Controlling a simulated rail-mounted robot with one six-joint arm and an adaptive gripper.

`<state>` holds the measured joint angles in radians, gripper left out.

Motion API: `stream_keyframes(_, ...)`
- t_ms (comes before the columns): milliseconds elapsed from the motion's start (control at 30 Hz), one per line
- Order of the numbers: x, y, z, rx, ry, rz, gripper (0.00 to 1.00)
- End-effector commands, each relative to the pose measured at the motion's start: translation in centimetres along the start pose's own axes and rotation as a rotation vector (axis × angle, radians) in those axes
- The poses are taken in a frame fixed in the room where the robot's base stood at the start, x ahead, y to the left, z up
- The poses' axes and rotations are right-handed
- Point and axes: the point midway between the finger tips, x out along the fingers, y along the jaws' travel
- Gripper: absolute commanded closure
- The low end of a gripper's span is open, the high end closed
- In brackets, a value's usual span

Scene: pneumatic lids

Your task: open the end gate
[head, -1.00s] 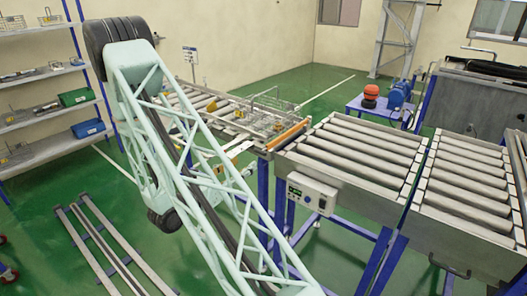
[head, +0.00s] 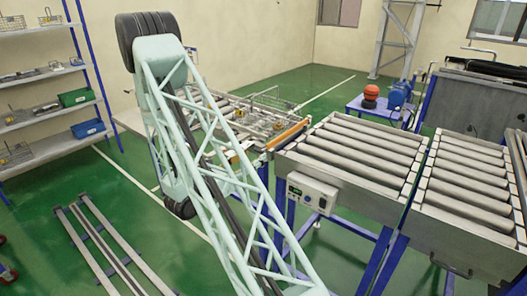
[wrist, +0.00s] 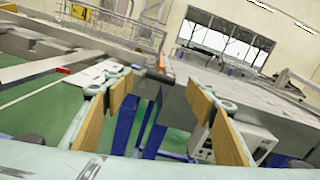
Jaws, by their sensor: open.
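The end gate (head: 288,134) shows in the head view as an orange-edged bar across the near end of the left roller conveyor, beside the middle roller table. In the wrist view an orange strip (wrist: 170,72) shows beyond my fingers, with a short dark bar (wrist: 158,76) in front of it that looks like a handle; I cannot tell for sure. My gripper (wrist: 160,88) is open, its tan-padded fingers on either side of that bar's line of sight. Nothing is held, and contact is not visible. In the head view my arm hides the gripper.
A wire basket (head: 278,103) sits on the left conveyor. The middle roller table (head: 350,150) carries a grey control box (head: 312,193) on its near side. Blue legs (wrist: 155,130) stand below the gate area. Shelves (head: 50,113) are at far left.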

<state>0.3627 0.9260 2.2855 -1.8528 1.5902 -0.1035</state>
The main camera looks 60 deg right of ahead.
Motion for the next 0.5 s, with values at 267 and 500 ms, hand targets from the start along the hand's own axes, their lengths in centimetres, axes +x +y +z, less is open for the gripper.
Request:
stream_keyframes(267,2.7,-0.1,-0.1,0.002,0.0,-0.002,0.49)
stream_keyframes(500,5.0,-0.1,-0.1,0.001,0.0,-0.003,0.49)
